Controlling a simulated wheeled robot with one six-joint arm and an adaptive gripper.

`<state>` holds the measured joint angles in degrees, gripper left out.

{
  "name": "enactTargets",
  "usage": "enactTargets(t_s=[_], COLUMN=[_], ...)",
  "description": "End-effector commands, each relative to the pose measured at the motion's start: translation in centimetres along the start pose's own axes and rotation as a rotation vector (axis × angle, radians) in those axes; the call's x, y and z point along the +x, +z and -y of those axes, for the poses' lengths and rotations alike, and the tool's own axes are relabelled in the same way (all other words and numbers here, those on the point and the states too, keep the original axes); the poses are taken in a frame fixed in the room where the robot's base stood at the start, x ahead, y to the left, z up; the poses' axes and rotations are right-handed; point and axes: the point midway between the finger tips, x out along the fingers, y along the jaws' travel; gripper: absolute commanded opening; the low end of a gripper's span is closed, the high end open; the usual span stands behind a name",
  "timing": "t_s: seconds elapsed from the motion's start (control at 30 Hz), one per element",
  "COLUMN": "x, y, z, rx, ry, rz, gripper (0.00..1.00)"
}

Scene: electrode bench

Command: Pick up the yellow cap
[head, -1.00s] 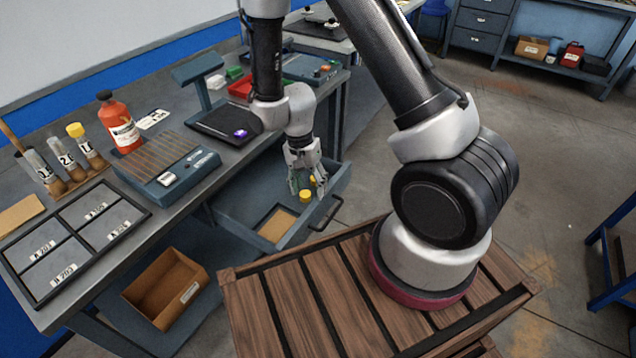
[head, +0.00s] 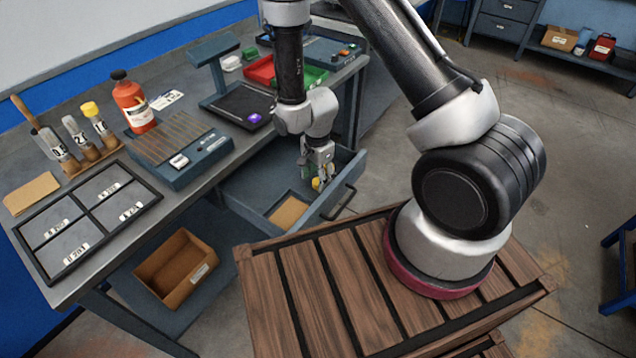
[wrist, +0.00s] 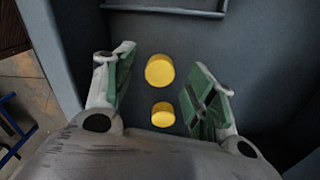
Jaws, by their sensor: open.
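My gripper (head: 319,183) is open and points down into the pulled-out drawer (head: 247,202). In the wrist view, two round yellow pieces lie on the drawer floor between the open fingers of my gripper (wrist: 163,58). The larger yellow cap (wrist: 159,70) is nearer the fingertips; the smaller yellow piece (wrist: 163,114) is closer to the palm. A gap shows between the fingers and both pieces. I cannot tell whether both are caps. In the head view the fingers hide most of the yellow. Another yellow cap (head: 90,108) sits on a vial on the bench.
The drawer's walls and handle (head: 343,203) stand close around my gripper. A cardboard piece (head: 288,213) lies on the drawer floor. The bench holds a red bottle (head: 133,105), a divided tray (head: 74,262) and a dark scale (head: 243,107). An open box (head: 176,268) sits below.

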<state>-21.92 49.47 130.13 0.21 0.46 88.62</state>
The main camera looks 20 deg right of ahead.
Motion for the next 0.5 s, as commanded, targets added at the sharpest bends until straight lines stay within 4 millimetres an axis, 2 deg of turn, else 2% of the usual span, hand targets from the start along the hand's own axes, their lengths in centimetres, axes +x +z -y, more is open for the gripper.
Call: enactTargets(t_s=[0.13,0.37,0.5], x=[1.6,1.8,1.8], y=[0.0,0.0,0.0], z=[0.0,0.1,0.1], rx=[-0.001,-0.001,-0.001], ry=[0.001,-0.001,-0.001], rz=[0.0,0.0,0.0], gripper=[0.56,0.56,0.37])
